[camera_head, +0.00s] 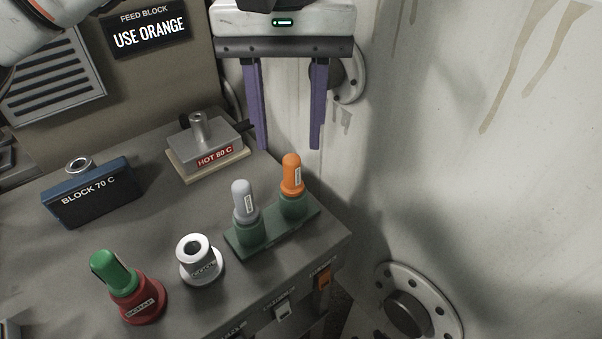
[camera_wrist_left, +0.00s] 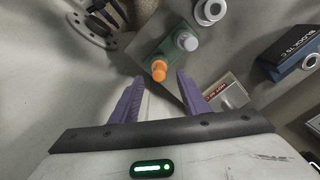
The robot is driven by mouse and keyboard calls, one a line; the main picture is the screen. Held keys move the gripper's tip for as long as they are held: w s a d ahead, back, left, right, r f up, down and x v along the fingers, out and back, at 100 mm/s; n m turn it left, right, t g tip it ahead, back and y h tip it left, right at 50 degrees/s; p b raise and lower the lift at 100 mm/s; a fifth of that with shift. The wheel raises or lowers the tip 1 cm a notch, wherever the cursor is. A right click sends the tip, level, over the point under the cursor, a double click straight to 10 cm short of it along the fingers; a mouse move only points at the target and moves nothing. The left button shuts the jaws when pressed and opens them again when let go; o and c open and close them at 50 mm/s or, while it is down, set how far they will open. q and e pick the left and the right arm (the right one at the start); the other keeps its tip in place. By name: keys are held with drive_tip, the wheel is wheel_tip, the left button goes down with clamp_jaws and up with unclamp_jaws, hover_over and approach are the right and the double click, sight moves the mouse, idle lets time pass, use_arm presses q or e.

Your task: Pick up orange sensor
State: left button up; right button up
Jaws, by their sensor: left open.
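The orange sensor (camera_head: 292,174) stands upright in the right socket of a green two-socket holder (camera_head: 272,231) near the right edge of the bench. A grey sensor (camera_head: 242,199) stands in the left socket. My left gripper (camera_head: 288,146) is open with purple fingers, empty, and hangs above and behind the orange sensor. In the left wrist view the orange sensor (camera_wrist_left: 159,70) shows beyond the gap between the fingertips (camera_wrist_left: 160,80), with the grey sensor (camera_wrist_left: 187,41) past it. My right gripper is not in view.
A hot block (camera_head: 209,146) marked "HOT 80 C" sits left of the gripper. A blue block (camera_head: 93,196) marked "BLOCK 70 C" is farther left. A white ring-topped holder (camera_head: 200,262) and a green-capped piece in a red scrap base (camera_head: 134,296) stand in front. A pale wall closes the right.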

sight(291, 158)
use_arm(q)
drive_tip(key=f, duration=0.7)
drive_tip(key=shift+w+d+f, duration=0.15)
drive_tip(key=shift+w+f, duration=0.05)
drive_tip(key=shift+w, duration=0.15)
clamp_jaws()
